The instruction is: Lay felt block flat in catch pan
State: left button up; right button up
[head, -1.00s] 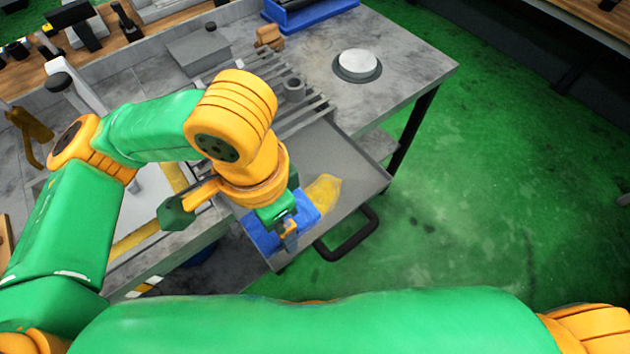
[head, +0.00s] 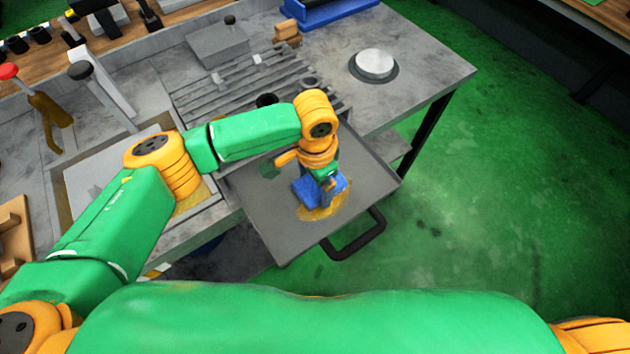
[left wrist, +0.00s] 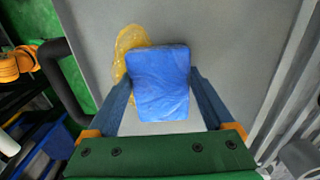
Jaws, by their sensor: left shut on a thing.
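The blue felt block (head: 306,193) is held over the grey catch pan (head: 268,226), partly covering a yellow puddle (head: 338,208). My left gripper (head: 327,180) is shut on it. In the left wrist view the block (left wrist: 158,85) sits between the two fingers of the left gripper (left wrist: 162,98), its broad face toward the camera. The yellow puddle (left wrist: 130,42) shows past its upper left edge on the pan (left wrist: 225,40). I cannot tell whether the block touches the pan floor. My right gripper is not in view.
The pan has a black handle (head: 355,238) on its near right side. Slatted metal bars (head: 235,88) lie behind the pan on the grey bench. A round white-topped disc (head: 374,65) stands at the back right. Green floor to the right is clear.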

aim_at(315, 186)
pick_arm(q)
jog(key=o, duration=1.1)
notch_tip(315, 186, up, 12)
jog(key=shift+r+b, duration=0.1)
jog(key=shift+b, duration=0.35)
jog(key=shift+s, duration=0.1)
